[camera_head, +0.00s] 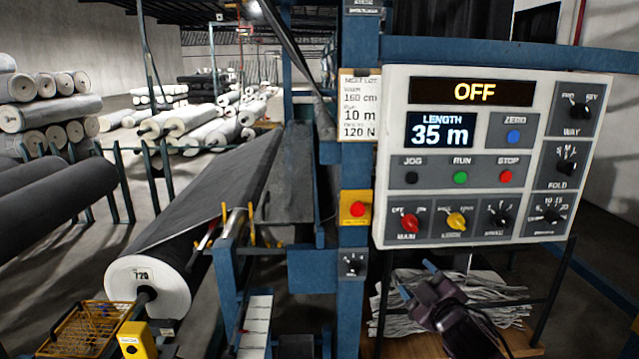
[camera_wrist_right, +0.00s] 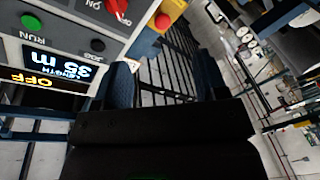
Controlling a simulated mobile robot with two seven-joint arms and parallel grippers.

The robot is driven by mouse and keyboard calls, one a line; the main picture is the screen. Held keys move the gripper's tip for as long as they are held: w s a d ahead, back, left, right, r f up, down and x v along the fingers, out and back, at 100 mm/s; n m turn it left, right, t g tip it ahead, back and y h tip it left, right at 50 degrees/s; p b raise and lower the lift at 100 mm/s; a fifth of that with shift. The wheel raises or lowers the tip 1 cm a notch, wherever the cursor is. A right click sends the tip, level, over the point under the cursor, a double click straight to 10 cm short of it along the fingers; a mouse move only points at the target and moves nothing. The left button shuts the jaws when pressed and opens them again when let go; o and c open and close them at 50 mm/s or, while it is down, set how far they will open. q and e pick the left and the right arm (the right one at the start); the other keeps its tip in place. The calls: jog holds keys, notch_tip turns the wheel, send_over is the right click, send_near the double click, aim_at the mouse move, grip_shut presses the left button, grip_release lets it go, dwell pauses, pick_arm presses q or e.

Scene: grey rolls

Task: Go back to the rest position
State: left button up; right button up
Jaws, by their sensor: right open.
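My right gripper (camera_head: 417,279) is open and empty, low in the head view, below the white control panel (camera_head: 398,180). Its two blue fingertips stand apart and touch nothing that I can see. In the right wrist view the open fingers (camera_wrist_right: 164,82) show with a gap between them, and the panel (camera_wrist_right: 95,12) appears upside down at upper left. The panel's top display reads OFF (camera_head: 474,92) and the length display reads 35 m (camera_head: 440,131). My left gripper is not in view.
A yellow box with a red button (camera_head: 357,209) is on the blue post left of the panel. A large grey roll (camera_head: 200,200) lies at left centre. Grey strips (camera_head: 500,300) lie on a wooden board (camera_head: 500,345) behind my right gripper. A yellow wire basket (camera_head: 92,330) stands lower left.

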jog(key=s+d+f+m+g+h, duration=0.1)
jog(key=s+d+f+m+g, duration=0.1)
jog(key=s+f, duration=0.7)
jog(key=s+d+f+m+g+h+b, duration=0.1)
jog(key=s+f+m, duration=0.4)
jog(key=s+f, duration=0.5)
jog(key=s+d+f+m+g+h, duration=0.2)
jog(key=s+d+f+m, duration=0.2)
jog(key=s+f, duration=0.5)
jog(key=s, duration=0.4)
jog(key=shift+f+g+b, duration=0.3)
jog(key=shift+g, duration=0.1)
